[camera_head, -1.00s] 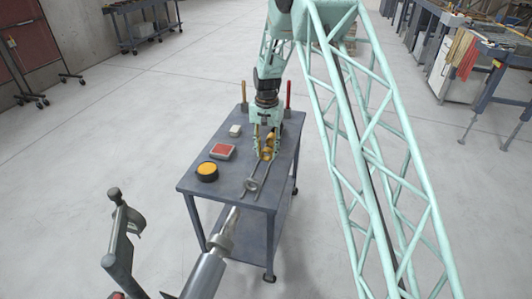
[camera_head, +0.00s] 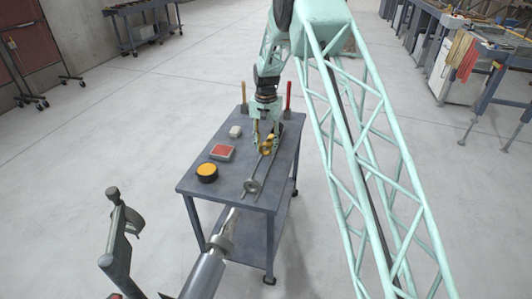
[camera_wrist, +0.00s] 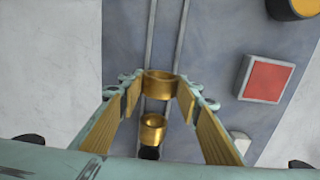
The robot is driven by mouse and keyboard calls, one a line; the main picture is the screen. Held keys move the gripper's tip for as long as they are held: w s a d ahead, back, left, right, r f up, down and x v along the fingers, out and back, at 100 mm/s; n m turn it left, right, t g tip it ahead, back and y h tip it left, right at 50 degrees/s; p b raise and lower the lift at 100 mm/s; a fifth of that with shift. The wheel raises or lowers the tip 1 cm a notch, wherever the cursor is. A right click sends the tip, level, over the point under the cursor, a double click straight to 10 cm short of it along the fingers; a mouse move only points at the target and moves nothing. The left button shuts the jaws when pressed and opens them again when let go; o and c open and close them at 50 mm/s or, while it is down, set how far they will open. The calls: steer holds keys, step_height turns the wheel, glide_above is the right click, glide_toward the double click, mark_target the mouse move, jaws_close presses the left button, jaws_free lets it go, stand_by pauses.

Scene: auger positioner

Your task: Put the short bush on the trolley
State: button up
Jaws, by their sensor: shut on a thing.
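A short brass bush (camera_wrist: 160,85) sits between my fingertips in the wrist view. My gripper (camera_wrist: 161,92) is shut on it, with one padded finger on each side. In the head view, my gripper (camera_head: 266,146) is low over the trolley (camera_head: 220,187), a grey wheeled table, with the held bush (camera_head: 265,148) at its tips. I cannot tell whether the bush touches the top. A second brass bush (camera_wrist: 152,129) shows between the fingers in the wrist view, behind the held one, above a dark round piece.
On the trolley are a yellow-topped black tin (camera_head: 207,171), a red-topped block (camera_head: 222,153), a small pale block (camera_head: 235,132) and two thin parallel rods with a grey ring (camera_head: 252,186). Yellow and red upright handles (camera_head: 288,98) stand at its back. A metal shaft lies in front.

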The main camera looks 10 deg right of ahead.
mark_target(266, 153)
steer(key=shift+f+b, duration=0.45)
steer(key=shift+f, duration=1.15)
steer(key=shift+f, duration=0.15)
steer(key=o, duration=0.8)
steer(key=shift+o, duration=0.2)
step_height(266, 153, up, 11)
steer(key=p, duration=0.2)
steer(key=shift+p, duration=0.4)
steer(key=shift+r, duration=0.65)
